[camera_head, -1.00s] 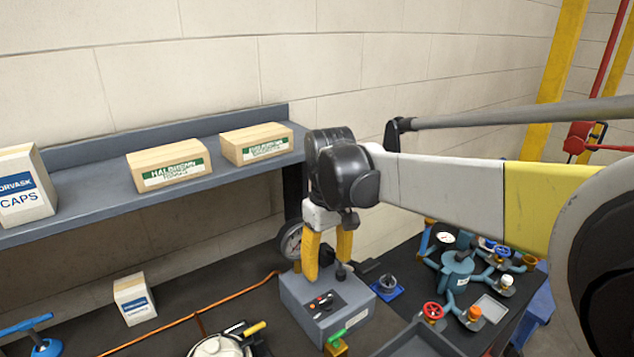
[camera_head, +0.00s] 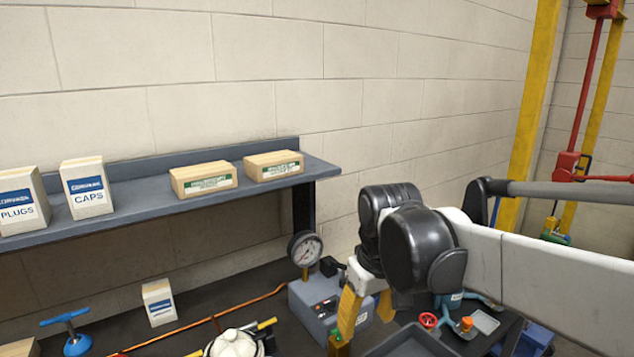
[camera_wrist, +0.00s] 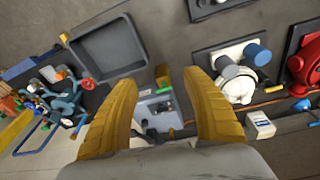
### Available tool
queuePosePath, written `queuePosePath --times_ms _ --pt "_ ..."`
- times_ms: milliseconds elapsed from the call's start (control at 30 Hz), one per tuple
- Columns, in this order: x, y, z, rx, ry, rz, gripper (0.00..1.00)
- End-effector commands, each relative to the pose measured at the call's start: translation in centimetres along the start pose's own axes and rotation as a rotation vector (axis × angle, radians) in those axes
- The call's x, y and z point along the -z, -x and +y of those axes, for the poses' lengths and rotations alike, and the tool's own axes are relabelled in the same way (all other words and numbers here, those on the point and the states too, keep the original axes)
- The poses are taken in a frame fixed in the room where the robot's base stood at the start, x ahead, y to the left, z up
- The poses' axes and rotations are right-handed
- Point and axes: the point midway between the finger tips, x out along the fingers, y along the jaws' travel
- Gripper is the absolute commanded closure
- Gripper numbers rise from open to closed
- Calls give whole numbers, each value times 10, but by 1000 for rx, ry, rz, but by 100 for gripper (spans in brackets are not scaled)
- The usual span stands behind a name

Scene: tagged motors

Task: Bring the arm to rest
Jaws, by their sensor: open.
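My gripper (camera_head: 366,310) has yellow fingers and is in the head view at the lower middle, in front of the grey box with a control panel (camera_head: 313,303). In the wrist view my gripper (camera_wrist: 168,100) shows its two yellow fingers spread apart with nothing held between them. The grey box (camera_wrist: 158,112) lies below and beyond the gap between the fingers. My arm reaches in from the right of the head view, and its black wrist joint hides part of the bench.
A pressure gauge (camera_head: 305,249) stands behind the grey box. A shelf (camera_head: 140,198) at the back left bears several cartons. A dark tray (camera_wrist: 108,50), a white motor (camera_wrist: 236,84) and a red motor (camera_wrist: 304,68) are around the gripper. A blue-grey valve assembly (camera_wrist: 64,98) is left.

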Motion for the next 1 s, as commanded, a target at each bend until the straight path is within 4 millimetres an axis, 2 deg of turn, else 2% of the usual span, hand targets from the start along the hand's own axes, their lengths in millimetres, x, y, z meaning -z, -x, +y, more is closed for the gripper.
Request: queuePosePath --times_ms 233,400,500,700,1000 --pt "-76 -2 21 -55 -176 172 42" --pt "-129 -17 30 -98 -311 312 42" --pt "-149 -27 33 -116 -366 373 42" --pt "-166 -36 35 -133 -416 430 42" --pt "-167 -36 35 -133 -417 431 42"
